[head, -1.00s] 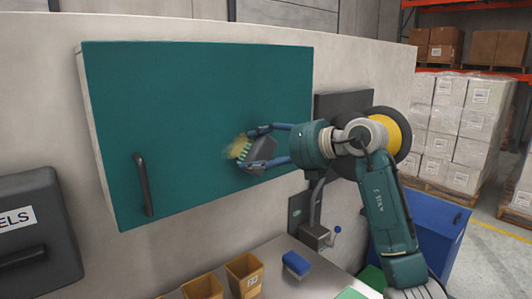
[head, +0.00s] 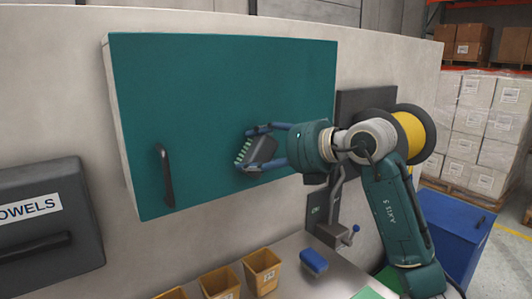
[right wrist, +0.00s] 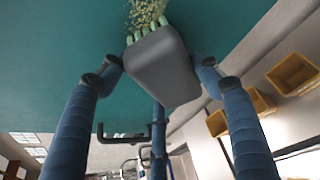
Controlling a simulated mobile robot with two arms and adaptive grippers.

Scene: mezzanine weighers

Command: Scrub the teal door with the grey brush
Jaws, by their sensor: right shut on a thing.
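The teal door (head: 215,85) is a flat wall-mounted panel with a dark vertical handle (head: 165,176) on its left side; it looks closed. My right gripper (head: 249,149) is shut on the grey brush (head: 264,151), with a finger on each side of its block. The brush's pale green bristles (head: 243,152) face the door, at its lower right half. In the right wrist view, a speckled yellowish patch (right wrist: 147,12) shows on the door just beyond the bristle tips. I cannot tell whether the bristles touch it. In the head view the patch is hidden. My left gripper is out of view.
Below the door, a counter (head: 290,250) holds tan bins (head: 262,271) and a blue block (head: 314,261). A dark towel dispenser (head: 50,225) hangs at left. A yellow reel (head: 412,135) is behind my right arm, with a blue bin (head: 455,235) at right.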

